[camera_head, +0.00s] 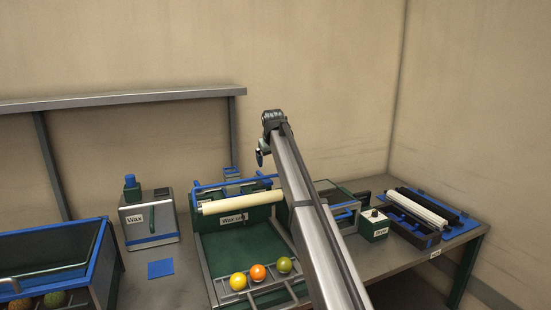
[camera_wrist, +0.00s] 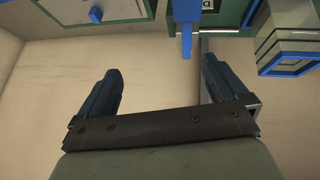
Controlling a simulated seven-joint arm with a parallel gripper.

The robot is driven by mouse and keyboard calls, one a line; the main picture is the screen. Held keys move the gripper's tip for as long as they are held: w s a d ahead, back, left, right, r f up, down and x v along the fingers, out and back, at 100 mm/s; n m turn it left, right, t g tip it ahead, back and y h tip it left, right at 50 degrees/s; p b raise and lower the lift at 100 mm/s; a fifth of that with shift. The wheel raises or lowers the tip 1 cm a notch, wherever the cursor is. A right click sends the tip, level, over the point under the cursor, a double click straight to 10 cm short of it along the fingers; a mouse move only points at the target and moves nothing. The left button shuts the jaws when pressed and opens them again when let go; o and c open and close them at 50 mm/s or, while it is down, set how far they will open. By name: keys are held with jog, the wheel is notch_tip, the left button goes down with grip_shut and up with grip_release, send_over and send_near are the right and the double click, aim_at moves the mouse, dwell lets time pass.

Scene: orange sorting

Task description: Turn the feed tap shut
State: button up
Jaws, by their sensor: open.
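My gripper (camera_wrist: 162,67) is open and empty in the wrist view, its two dark fingers spread apart. A blue upright bar (camera_wrist: 186,28) comes in from the top of that view, beyond the fingertips and apart from them. I cannot tell whether this bar is the feed tap. In the head view my gripper is small and dark, high above the back of the bench. A grey wax tank (camera_head: 150,221) with a blue-capped green fitting (camera_head: 131,187) stands on the bench left of the green waxing unit (camera_head: 264,216). No part is clearly marked as the tap.
The waxing unit has a cream roller (camera_head: 237,203); a yellow fruit (camera_head: 238,281), an orange (camera_head: 257,272) and a green fruit (camera_head: 284,265) lie before it. A blue-rimmed bin (camera_head: 103,250) is at left. A small green box (camera_head: 374,226) and black roller tray (camera_head: 412,231) are right.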

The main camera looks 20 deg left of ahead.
aim_at(198, 184)
jog(key=shift+w+d, duration=0.3)
jog(key=shift+d, duration=0.2)
jog(key=shift+a, duration=0.15)
jog(key=shift+c, duration=0.8)
jog(key=shift+n+g+y, duration=0.3)
jog(key=shift+g, duration=0.6)
jog(key=s+a, duration=0.2)
jog(key=a, duration=0.2)
jog(key=s+a+r, duration=0.1)
jog(key=s+a, duration=0.2)
jog(key=a, duration=0.1)
jog(key=s+a, duration=0.3)
jog(key=a, duration=0.1)
jog(key=shift+s+a+r, duration=0.2)
jog(key=shift+r, duration=0.2)
jog(key=c, duration=0.6)
jog(key=shift+g, duration=0.8)
jog(key=s+a, duration=0.3)
jog(key=s+a+r, duration=0.1)
jog(key=s+a, duration=0.5)
jog(key=shift+a+r, duration=0.15)
jog(key=shift+r, duration=0.2)
jog(key=c, duration=0.3)
jog(key=x, duration=1.3)
jog(key=shift+s+a+f, duration=0.25)
jog(key=shift+a+f, duration=0.05)
jog(key=shift+a, duration=0.1)
jog(key=shift+c, duration=0.4)
grip_shut()
